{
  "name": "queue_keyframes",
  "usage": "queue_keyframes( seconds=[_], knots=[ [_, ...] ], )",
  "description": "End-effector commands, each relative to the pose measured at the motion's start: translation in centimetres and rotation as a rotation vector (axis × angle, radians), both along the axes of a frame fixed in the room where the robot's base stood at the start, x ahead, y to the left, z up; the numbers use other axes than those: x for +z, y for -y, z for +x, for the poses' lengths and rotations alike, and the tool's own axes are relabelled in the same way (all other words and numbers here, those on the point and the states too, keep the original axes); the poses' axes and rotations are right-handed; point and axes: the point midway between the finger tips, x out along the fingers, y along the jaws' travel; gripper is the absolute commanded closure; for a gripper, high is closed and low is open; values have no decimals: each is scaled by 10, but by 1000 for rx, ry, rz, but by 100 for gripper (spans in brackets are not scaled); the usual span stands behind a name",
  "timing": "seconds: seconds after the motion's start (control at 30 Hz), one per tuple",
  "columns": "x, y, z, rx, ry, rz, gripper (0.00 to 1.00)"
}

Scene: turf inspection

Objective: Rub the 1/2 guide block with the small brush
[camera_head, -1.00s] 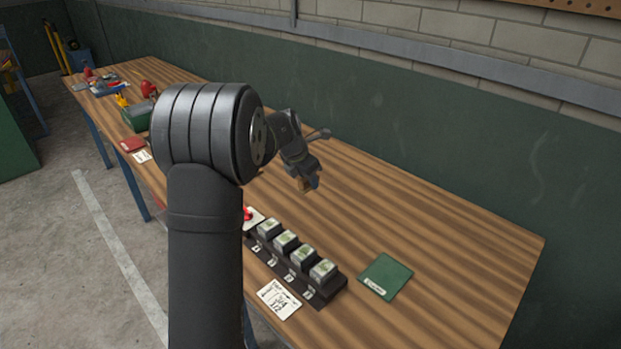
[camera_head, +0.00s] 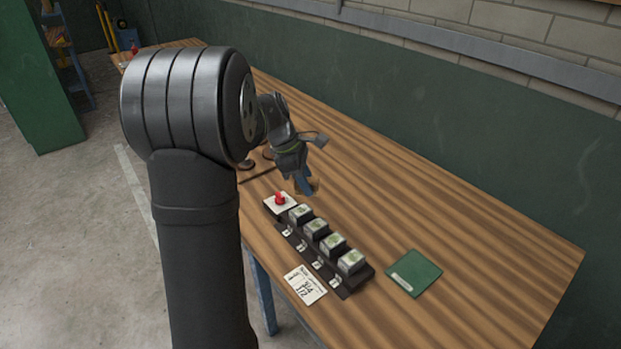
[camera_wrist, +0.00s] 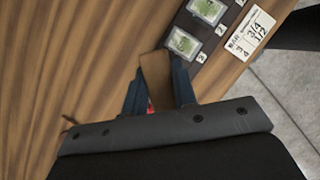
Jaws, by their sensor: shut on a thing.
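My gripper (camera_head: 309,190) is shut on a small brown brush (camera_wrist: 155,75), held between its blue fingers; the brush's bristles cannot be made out. It also shows in the wrist view (camera_wrist: 158,88). The brush is above the table, close to the red-knob end of a dark rack (camera_head: 290,236). Several grey blocks with green tops stand in a row in this rack, such as the end block (camera_head: 351,261) and the one nearest the red knob (camera_head: 300,213). Small tags front the blocks, but I cannot tell which block is 1/2.
A red knob (camera_head: 280,197) on a white plate sits at the rack's left end. A white card (camera_head: 305,286) reading 3/4 and 1/2 lies in front. A green pad (camera_head: 414,273) lies to the right. The wooden table (camera_head: 470,240) is bare behind the rack.

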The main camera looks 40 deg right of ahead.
Motion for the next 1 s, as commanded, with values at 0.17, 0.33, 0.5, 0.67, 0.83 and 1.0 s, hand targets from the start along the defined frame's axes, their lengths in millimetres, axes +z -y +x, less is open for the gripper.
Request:
queue_keyframes(
  seconds=[0.17,0.33,0.5,0.67,0.83,1.0],
  knots=[
    [-15,0,0,1,-1,1,93],
    [-30,0,0,1,-1,1,93],
    [-46,0,0,2,-1,1,93],
    [-60,0,0,2,-1,1,93],
    [-75,1,7,4,1,-1,97],
    [-78,0,23,3,0,0,96]
  ],
)
